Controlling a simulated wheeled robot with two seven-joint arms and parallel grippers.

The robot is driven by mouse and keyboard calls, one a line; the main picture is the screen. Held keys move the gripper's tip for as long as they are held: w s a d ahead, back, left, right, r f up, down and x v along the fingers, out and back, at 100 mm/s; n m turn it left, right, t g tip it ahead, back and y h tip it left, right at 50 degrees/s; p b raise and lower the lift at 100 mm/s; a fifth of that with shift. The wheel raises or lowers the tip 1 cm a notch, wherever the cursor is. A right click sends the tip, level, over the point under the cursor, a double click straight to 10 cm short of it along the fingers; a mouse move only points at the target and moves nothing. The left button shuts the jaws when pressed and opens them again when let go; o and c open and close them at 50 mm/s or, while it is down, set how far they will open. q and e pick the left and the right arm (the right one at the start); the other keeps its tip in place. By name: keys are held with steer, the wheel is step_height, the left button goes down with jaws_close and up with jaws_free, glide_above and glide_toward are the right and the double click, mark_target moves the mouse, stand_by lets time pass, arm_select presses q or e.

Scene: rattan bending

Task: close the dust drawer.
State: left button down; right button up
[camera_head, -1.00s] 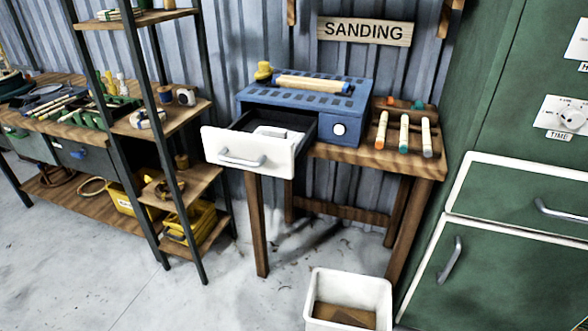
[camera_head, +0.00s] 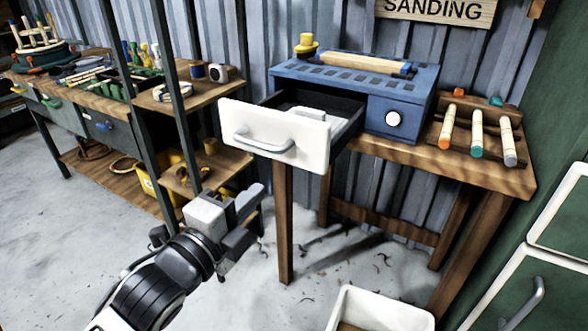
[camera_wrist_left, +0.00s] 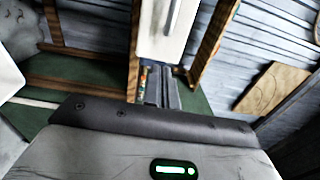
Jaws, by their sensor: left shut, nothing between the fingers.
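The dust drawer (camera_head: 272,134) has a white front and a grey bar handle (camera_head: 262,141). It stands pulled out of the blue sanding machine (camera_head: 352,95) on the wooden table, with something light-coloured inside. My left gripper (camera_head: 255,205) is shut and empty, below and in front of the drawer, apart from it. In the left wrist view the shut fingers (camera_wrist_left: 159,88) point towards the white drawer front (camera_wrist_left: 165,28), whose handle (camera_wrist_left: 173,16) also shows. My right gripper is not in view.
A white bin (camera_head: 375,312) stands on the floor before the table. The table's front leg (camera_head: 284,225) is close to my left gripper. A shelf rack (camera_head: 190,100) stands at the left, green cabinets (camera_head: 530,270) at the right. Sanding sticks (camera_head: 478,135) lie right of the machine.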

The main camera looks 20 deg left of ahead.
mark_target(302, 149)
arm_select(q)
steer(key=w, duration=0.9)
steer(key=w+d, duration=0.1)
steer(key=w, duration=0.3)
steer(key=shift+w, duration=0.25)
steer(key=shift+w, duration=0.1)
